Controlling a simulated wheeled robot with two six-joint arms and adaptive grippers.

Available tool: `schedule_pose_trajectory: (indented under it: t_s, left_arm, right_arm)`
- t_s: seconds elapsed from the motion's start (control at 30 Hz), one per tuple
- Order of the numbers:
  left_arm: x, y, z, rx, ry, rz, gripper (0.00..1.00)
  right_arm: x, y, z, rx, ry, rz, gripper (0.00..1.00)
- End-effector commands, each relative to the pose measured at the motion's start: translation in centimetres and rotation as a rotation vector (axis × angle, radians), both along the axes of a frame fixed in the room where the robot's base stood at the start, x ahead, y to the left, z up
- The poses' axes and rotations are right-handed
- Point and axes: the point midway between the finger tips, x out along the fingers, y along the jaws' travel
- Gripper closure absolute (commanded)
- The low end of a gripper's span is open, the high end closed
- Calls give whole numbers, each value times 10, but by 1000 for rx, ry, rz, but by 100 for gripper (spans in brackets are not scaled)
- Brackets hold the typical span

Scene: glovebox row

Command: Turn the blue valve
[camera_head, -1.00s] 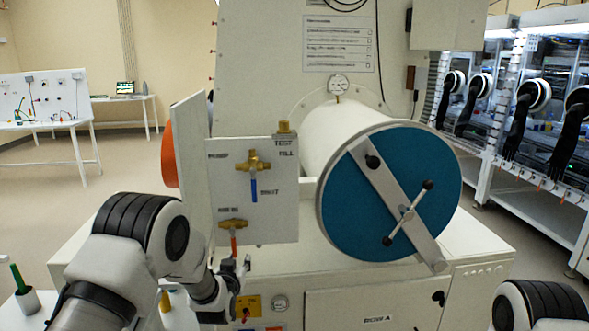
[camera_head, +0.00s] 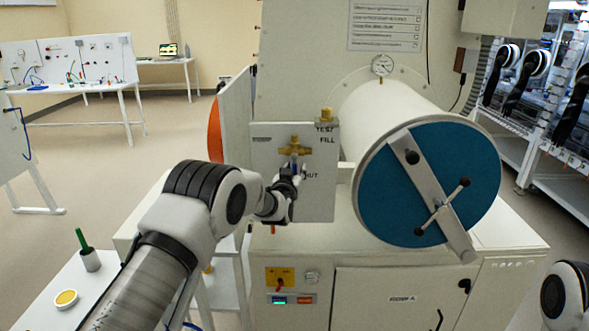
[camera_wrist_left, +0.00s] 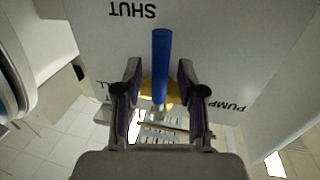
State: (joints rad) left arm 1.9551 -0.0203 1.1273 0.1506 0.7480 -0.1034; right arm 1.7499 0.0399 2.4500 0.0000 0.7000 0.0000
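The blue valve is a brass body (camera_head: 294,148) with a blue lever on a white panel (camera_head: 318,200). In the head view my left gripper (camera_head: 291,173) is in front of the lever and hides most of it. In the left wrist view the blue lever (camera_wrist_left: 161,60) lies between the two fingers of my left gripper (camera_wrist_left: 159,72). The fingers are apart, with a gap visible on each side of the lever. The picture there is upside down, with "SHUT" printed beyond the lever's free end. My right gripper is out of view.
A side plate (camera_head: 236,120) stands out left of the panel. A large cylinder with a blue round door (camera_head: 395,205) and crossbar handle (camera_head: 440,207) is close on the right. The lower red-handled valve is mostly hidden behind my left gripper. A pressure gauge (camera_head: 383,65) sits above.

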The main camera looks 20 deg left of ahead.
Motion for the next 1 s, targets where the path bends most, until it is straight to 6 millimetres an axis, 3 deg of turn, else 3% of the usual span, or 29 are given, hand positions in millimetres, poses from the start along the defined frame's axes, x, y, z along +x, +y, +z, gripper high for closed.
schedule_pose_trajectory:
  t_s: [0.1, 0.2, 0.67, 1.0]
  left_arm:
    - [0, 0, 0, 0, 0, 0, 64]
    - [0, 0, 0, 0, 0, 0, 99]
    - [-1, 2, -1, 37, 9, 0, 100]
    - [-3, 11, 0, 228, 62, 1, 100]
  right_arm:
    - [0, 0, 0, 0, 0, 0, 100]
    - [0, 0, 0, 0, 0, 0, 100]
    - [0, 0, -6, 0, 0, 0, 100]
    - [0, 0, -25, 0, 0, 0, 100]
